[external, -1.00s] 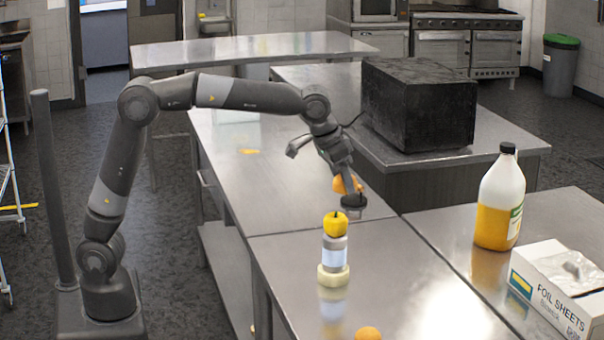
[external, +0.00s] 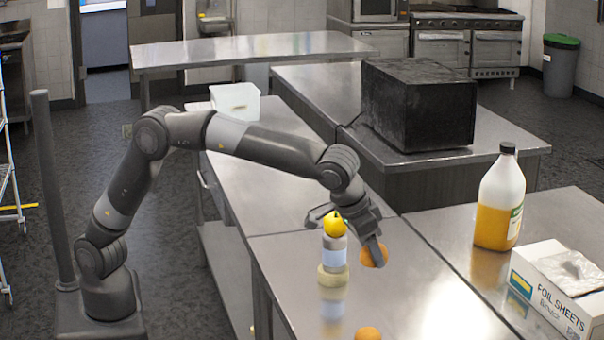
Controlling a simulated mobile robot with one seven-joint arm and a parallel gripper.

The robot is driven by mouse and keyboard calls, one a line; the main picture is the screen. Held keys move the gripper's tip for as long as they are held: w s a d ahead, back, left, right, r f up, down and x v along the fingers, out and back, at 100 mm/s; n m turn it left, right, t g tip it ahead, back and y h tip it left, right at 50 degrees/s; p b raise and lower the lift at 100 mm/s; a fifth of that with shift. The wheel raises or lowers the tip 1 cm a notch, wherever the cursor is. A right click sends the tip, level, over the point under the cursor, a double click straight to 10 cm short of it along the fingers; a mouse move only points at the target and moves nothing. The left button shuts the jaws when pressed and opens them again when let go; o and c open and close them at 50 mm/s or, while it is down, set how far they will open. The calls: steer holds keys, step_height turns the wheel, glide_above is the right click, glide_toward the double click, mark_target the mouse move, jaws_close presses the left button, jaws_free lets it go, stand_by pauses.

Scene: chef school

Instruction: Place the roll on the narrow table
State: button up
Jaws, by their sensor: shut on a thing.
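A round orange-brown roll (external: 372,256) is at the tip of my gripper (external: 376,247), which is shut on it. The fingers partly hide the roll. The gripper points down over the steel worktop (external: 440,275), just right of a small stack. I cannot tell whether the roll touches the worktop. A similar round orange-brown thing (external: 368,333) lies at the front edge of the picture, partly cut off. A long narrow steel table (external: 250,50) stands at the back; its top looks empty.
The stack is a yellow fruit or pepper (external: 334,226) on a pale can (external: 334,252) on a yellowish base (external: 332,277). A black box (external: 418,103), a white container (external: 236,102), a bottle of yellow liquid (external: 499,200) and a foil sheets box (external: 555,290) stand around.

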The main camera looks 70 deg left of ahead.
step_height(320, 180, down, 7)
glide_above(397, 306)
steer(key=s, duration=0.2)
steer(key=f, duration=0.6)
steer(key=shift+w+d+f, duration=0.15)
steer(key=shift+w+f, duration=0.1)
steer(key=shift+f, duration=2.15)
steer(key=shift+f, duration=0.2)
steer(key=o, duration=1)
steer(key=shift+c, duration=0.2)
steer(key=v, duration=1.2)
steer(key=shift+r, duration=0.25)
